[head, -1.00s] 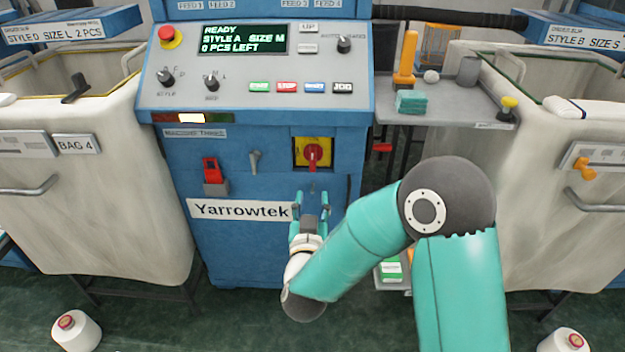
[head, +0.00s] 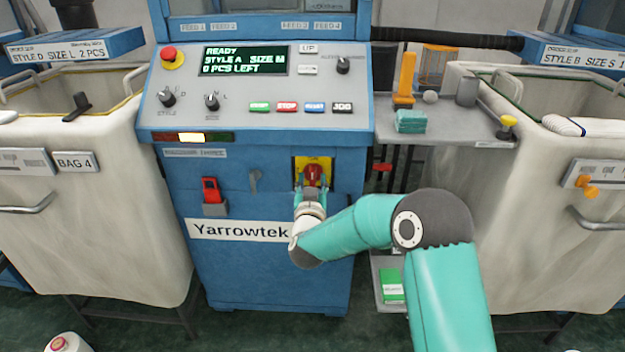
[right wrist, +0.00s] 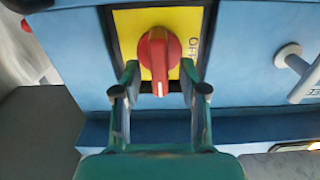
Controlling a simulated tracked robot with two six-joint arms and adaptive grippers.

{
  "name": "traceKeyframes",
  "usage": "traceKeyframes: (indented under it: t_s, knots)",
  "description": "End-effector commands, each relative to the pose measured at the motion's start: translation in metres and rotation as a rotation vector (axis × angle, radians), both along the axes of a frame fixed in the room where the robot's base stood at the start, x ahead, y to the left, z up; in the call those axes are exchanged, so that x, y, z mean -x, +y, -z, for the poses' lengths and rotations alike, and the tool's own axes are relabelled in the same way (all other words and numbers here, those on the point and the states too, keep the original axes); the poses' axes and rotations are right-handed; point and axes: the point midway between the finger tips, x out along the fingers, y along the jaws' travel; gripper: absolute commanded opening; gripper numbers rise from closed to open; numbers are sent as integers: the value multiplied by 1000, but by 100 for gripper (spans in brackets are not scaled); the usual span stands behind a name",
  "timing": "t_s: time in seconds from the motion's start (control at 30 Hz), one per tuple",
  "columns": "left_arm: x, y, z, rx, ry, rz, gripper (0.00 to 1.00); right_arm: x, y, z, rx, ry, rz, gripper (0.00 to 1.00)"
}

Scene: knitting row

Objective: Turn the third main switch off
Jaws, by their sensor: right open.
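The main switch (head: 313,173) is a red rotary knob on a yellow plate, low on the front of the blue machine labelled "Machine Three" (head: 250,270). In the right wrist view the red knob (right wrist: 159,55) has its handle lengthwise up and down in the picture, with "OFF" printed sideways on the yellow plate to its right. My right gripper (head: 311,188) is in front of the switch and partly covers it. My left gripper is out of view.
Above are a control panel (head: 228,100), reading "READY", and a red emergency button (head: 168,54). A red-handled switch (head: 211,190) and a grey lever (head: 255,180) sit left of the main switch. A grey side shelf (head: 450,124) holds small items. Cloth bins flank the machine.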

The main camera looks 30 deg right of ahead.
Motion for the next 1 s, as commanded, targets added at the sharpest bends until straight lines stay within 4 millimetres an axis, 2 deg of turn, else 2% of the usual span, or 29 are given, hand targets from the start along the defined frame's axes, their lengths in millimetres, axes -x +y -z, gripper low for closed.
traceKeyframes:
  t_s: [0.2, 0.47, 0.5, 0.7, 0.77, 1.0]
  knots:
    - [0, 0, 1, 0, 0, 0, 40, -13, -9, 0, 1, 1, 1, 43]
    - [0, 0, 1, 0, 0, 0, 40, -14, -9, 0, 1, 1, 1, 43]
    - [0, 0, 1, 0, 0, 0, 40, -14, -9, 0, 1, 1, 1, 41]
    - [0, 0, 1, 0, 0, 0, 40, -14, -9, 0, 0, 0, 1, 8]
    - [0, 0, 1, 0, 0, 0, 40, -14, -9, 0, 0, 0, 1, 0]
    - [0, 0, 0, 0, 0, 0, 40, -14, -9, 0, 4, 3, 1, 0]
